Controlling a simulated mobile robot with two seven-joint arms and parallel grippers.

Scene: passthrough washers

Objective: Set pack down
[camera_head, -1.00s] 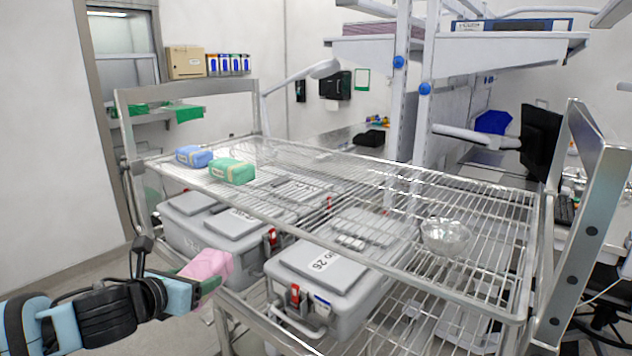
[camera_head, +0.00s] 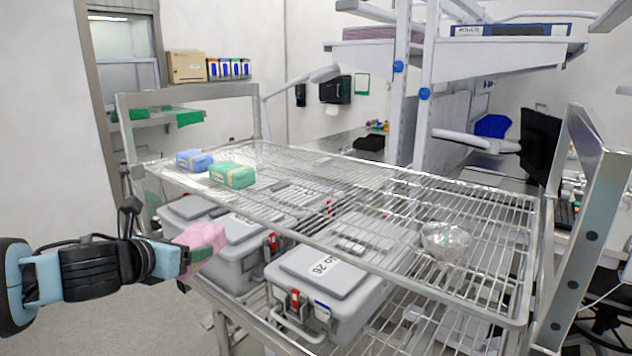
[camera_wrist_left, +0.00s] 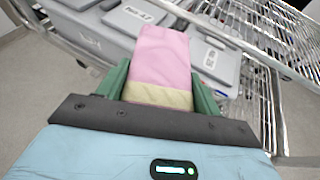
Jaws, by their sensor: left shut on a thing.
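A pink pack (camera_head: 202,240) with a pale yellow band is held in my left gripper (camera_head: 187,255). In the left wrist view the pack (camera_wrist_left: 162,60) sits between the two green fingers of the gripper (camera_wrist_left: 163,92). The gripper is shut on it. In the head view the pack is in front of the wire rack cart's left front side, below the level of the top shelf (camera_head: 330,200). A blue pack (camera_head: 194,160) and a green pack (camera_head: 232,175) lie on that shelf's left end. My right gripper is not in view.
Grey lidded cases (camera_head: 322,285) fill much of the lower shelf behind the pink pack. A clear crumpled bag or bowl (camera_head: 446,240) sits at the top shelf's right. The shelf's middle is bare. A metal end frame (camera_head: 590,210) rises at the right.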

